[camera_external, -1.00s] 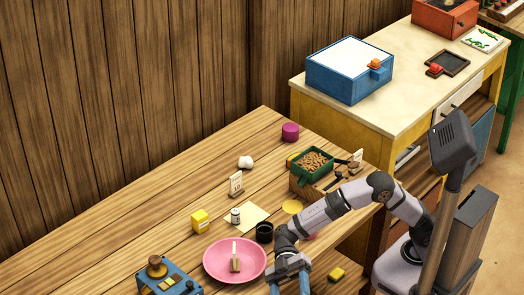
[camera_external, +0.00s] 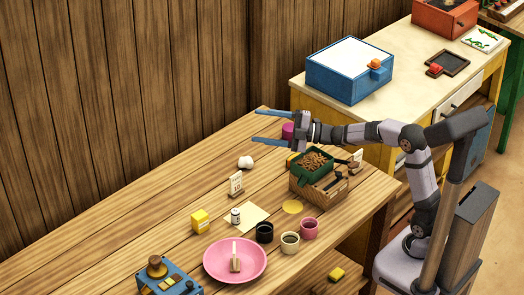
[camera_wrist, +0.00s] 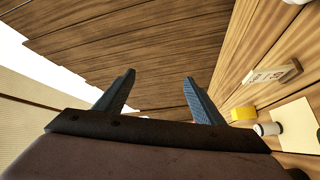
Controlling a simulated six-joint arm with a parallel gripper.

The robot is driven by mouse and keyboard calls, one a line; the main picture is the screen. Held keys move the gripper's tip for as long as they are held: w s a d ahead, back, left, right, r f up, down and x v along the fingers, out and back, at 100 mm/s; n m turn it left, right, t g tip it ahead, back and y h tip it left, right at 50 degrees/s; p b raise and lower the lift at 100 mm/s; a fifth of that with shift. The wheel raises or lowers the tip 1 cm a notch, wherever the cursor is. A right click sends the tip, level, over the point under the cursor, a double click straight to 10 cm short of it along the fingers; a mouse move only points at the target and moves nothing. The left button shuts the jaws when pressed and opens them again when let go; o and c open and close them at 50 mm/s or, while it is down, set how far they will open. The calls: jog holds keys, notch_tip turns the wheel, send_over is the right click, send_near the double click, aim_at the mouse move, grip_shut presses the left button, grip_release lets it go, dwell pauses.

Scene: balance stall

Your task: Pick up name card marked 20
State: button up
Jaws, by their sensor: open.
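A small white name card in a wooden holder (camera_external: 236,184) stands near the middle of the table; it also shows at the right of the wrist view (camera_wrist: 273,75), its mark unclear. A second white card (camera_external: 357,158) stands by the green tray at the table's right end. A wooden holder with a white upright piece (camera_external: 235,263) is on the pink plate. I cannot read which card is marked 20. My gripper (camera_external: 256,126) is open and empty, raised over the far side of the table with its blue fingers pointing left; both fingers show in the wrist view (camera_wrist: 159,76).
A green tray of brown pieces (camera_external: 314,160) sits on a wooden box. A magenta cylinder (camera_external: 287,131) is behind the gripper. Black, dark-filled and pink cups, a yellow box (camera_external: 200,221), a small jar (camera_external: 235,216) and a pink plate (camera_external: 213,273) stand nearer. The far left table is bare.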

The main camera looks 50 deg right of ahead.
jog(key=s+d+f+m+t+h+p, duration=0.1)
jog(key=d+h+p, duration=0.3)
jog(key=d, duration=1)
jog(key=d+f+m+t+h+p, duration=0.15)
jog(key=d+h, duration=0.55)
jog(key=d, duration=0.7)
jog(key=m+g+p, duration=0.3)
jog(key=m+p, duration=1.3)
jog(key=p, duration=0.2)
send_over(358, 154)
jog(key=w, duration=0.2)
notch_tip(358, 154, down, 8)
jog(key=f+m, duration=0.1)
jog(key=f, duration=0.1)
jog(key=s+f+m+p, duration=0.1)
jog(key=f, duration=0.1)
jog(key=s+f+m+h, duration=0.1)
jog(key=shift+s+d+f+m+g+p, duration=0.15)
jog(key=shift+f+m+g+p, duration=0.1)
jog(key=shift+f+g+p, duration=0.15)
jog(key=shift+s+f, duration=0.2)
jog(key=shift+f, duration=0.15)
jog(key=shift+p+x, duration=0.75)
jog(key=shift+x, duration=1.8)
jog(key=shift+d, duration=0.1)
